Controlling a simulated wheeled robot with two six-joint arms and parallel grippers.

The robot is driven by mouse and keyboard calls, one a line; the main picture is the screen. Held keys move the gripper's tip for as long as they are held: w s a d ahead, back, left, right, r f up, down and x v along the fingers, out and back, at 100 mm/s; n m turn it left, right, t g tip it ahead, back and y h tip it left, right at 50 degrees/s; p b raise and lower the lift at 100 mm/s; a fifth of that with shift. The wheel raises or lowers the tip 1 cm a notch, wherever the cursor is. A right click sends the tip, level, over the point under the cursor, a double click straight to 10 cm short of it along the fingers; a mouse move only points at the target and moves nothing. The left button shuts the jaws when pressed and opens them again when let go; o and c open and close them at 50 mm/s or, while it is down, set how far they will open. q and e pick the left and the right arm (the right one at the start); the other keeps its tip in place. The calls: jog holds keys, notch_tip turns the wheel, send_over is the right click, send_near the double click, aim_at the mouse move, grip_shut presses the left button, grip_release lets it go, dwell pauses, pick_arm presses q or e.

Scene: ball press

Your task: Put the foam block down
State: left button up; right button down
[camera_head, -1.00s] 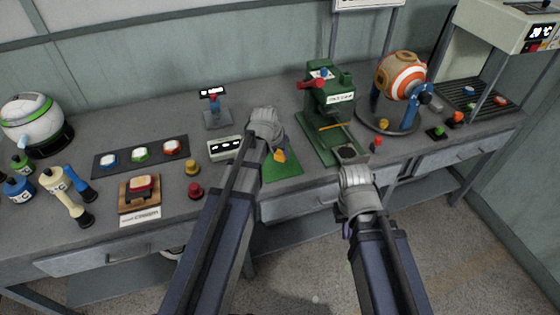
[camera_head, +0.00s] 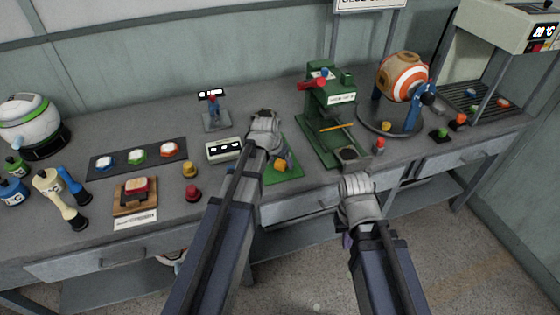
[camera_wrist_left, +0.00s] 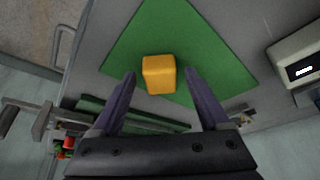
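The orange foam block (camera_head: 280,163) rests on the green mat (camera_head: 291,174) at the middle front of the table. In the left wrist view the block (camera_wrist_left: 159,76) sits on the mat (camera_wrist_left: 205,50) between and just beyond my left fingertips, with a gap on each side. My left gripper (camera_head: 277,154) is open above it and partly hides the mat in the head view. My right gripper (camera_head: 350,157) is at the front of the green press, away from the block; its fingers are not clear enough to tell whether they are open.
The green press (camera_head: 330,105) stands right of the mat. A white display box (camera_head: 225,150) is just left of it. Red (camera_head: 192,193) and yellow (camera_head: 190,169) knobs stand further left. A striped ball (camera_head: 403,78) sits on a stand at the right.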

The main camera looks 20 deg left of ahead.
pick_arm(q)
jog(key=shift+r, duration=0.15)
jog(key=shift+s+r+p, duration=0.2)
jog(key=shift+r+p, duration=0.35)
jog(key=shift+p, duration=0.15)
jog(key=d+p+v, duration=0.1)
jog(key=p+v, duration=0.9)
jog(key=v, duration=0.1)
jog(key=s+d+f+g+y, duration=0.1)
jog(key=s+d+g, duration=0.1)
jog(key=s+d, duration=0.4)
jog(key=s+d+m+g+y, duration=0.1)
jog(key=s+d+g, duration=0.2)
jog(key=s+d, duration=0.4)
jog(key=s, duration=0.5)
jog(key=shift+d+f+m, duration=0.15)
jog(key=shift+f+m, duration=0.15)
jog(key=shift+f, duration=0.1)
jog(key=shift+o, duration=0.4)
